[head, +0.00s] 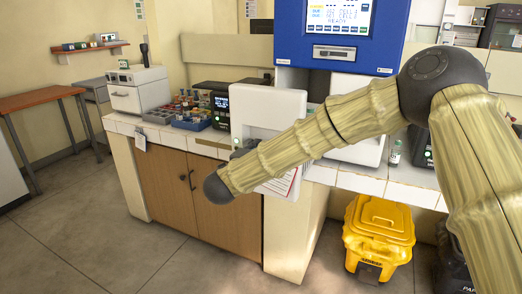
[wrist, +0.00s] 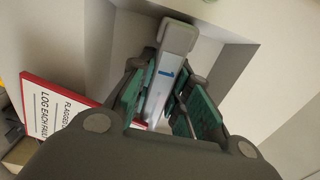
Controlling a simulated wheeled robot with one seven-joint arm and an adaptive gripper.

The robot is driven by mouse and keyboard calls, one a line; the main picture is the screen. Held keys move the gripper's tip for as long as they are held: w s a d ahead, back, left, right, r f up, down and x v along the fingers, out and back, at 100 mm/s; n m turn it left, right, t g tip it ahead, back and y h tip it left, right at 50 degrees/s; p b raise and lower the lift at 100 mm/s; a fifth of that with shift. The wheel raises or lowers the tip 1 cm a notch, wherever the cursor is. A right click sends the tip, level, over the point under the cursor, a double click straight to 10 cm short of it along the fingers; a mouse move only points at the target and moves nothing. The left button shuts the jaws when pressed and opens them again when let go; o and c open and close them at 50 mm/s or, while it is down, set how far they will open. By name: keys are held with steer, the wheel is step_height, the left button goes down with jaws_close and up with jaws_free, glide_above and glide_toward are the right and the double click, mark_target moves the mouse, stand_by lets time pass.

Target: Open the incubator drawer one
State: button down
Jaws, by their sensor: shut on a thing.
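The incubator (head: 335,50) stands on the counter, with a blue upper housing, a lit screen and a white lower body. A white drawer front (head: 268,105) stands out to the left of its lower body in the head view. In the wrist view, a pale grey bar handle (wrist: 177,38) marked with a blue 1 lies between the green finger pads of my gripper (wrist: 163,98). My gripper is shut on this handle, in front of a recess in the white front. In the head view my arm mostly hides the gripper, and the drawer's inside is not visible.
A red-edged notice (wrist: 52,108) is close beside the gripper in the wrist view. A black device (head: 218,103) and blue bins of small items (head: 190,118) sit left on the counter. A yellow bin (head: 378,232) stands below right. Floor in front is clear.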

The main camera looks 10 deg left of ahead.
steer(key=c, duration=1.3)
jaws_free()
steer(key=shift+s, duration=0.1)
steer(key=v, duration=1.2)
steer(key=shift+a, duration=0.1)
